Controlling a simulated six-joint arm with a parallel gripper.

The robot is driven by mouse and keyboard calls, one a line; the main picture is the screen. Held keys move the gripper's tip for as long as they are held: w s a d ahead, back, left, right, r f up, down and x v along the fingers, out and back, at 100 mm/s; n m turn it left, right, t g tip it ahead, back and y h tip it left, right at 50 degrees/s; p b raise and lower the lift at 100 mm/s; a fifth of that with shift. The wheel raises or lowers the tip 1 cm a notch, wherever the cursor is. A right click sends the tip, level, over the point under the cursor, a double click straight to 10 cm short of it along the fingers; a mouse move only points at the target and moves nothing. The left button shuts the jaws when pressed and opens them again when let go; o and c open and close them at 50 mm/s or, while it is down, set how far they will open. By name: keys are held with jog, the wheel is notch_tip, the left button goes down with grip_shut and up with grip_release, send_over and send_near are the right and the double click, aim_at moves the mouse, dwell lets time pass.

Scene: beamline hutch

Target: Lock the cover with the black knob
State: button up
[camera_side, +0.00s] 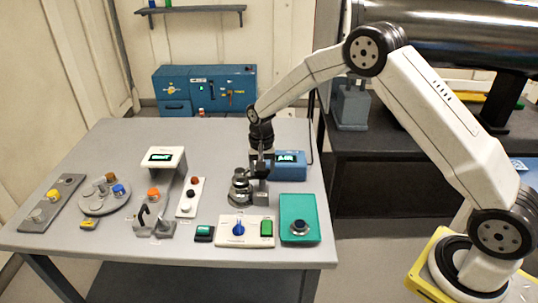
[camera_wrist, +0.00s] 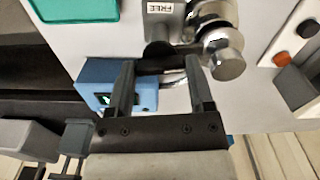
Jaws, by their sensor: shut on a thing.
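In the side view my gripper (camera_side: 259,174) points down at the right edge of a round silver fixture (camera_side: 240,193) on the grey table. In the wrist view the two fingers of my gripper (camera_wrist: 160,64) stand on either side of a dark bar-like part, the black knob (camera_wrist: 158,57). My gripper is shut on it. The knob sits beside a shiny silver cylinder (camera_wrist: 226,58) and below a label reading "FREE" (camera_wrist: 160,8). A curved bright metal piece shows just under the knob. The cover's seating is partly hidden by my fingers.
A blue box with a lit display (camera_side: 289,164) stands close behind my gripper. A white-topped stand (camera_side: 163,157) is to the left. The back left of the table is clear.

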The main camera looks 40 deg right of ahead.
jog(key=shift+m, duration=0.3)
jog(key=o, duration=1.2)
jog(key=shift+o, duration=0.2)
jog(key=shift+r, duration=0.15)
jog(key=shift+r, duration=3.8)
jog(key=s+r+n+t, duration=0.1)
jog(key=s+n, duration=0.7)
jog(key=s, duration=1.7)
jog(key=shift+a+t, duration=0.15)
jog(key=shift+t, duration=0.65)
